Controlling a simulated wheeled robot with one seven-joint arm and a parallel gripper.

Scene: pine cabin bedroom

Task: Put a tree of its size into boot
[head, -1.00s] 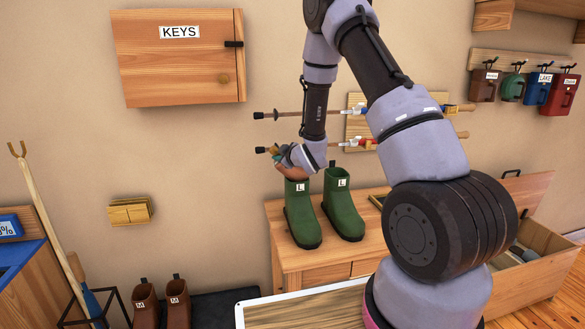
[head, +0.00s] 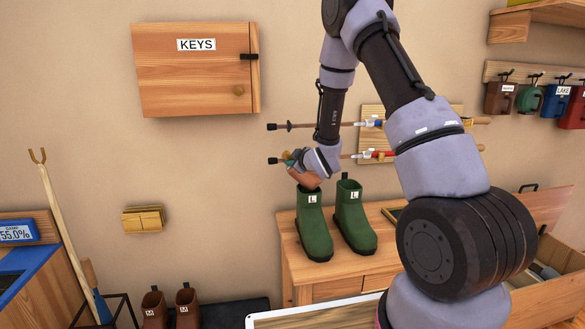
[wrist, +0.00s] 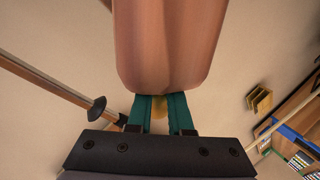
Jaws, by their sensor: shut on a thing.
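My gripper (head: 291,159) is shut on a brown wooden boot tree (head: 304,178), just above the left of two green boots. In the wrist view, my teal fingers (wrist: 160,108) close on a yellowish knob at the end of the tree (wrist: 168,45). The left green boot (head: 313,228), marked L, stands upright on a wooden bench (head: 298,275). The tree overlaps its opening in the head view; I cannot tell whether the tip is inside. The right green boot (head: 355,222), also marked L, stands beside it. Two brown boots (head: 154,310) marked M stand lower left.
Fishing rods (head: 362,155) hang on a wall rack behind my forearm. A KEYS cabinet (head: 195,75) is on the wall at upper left. An open wooden chest (head: 540,295) stands at right. A pole (head: 62,220) leans at left.

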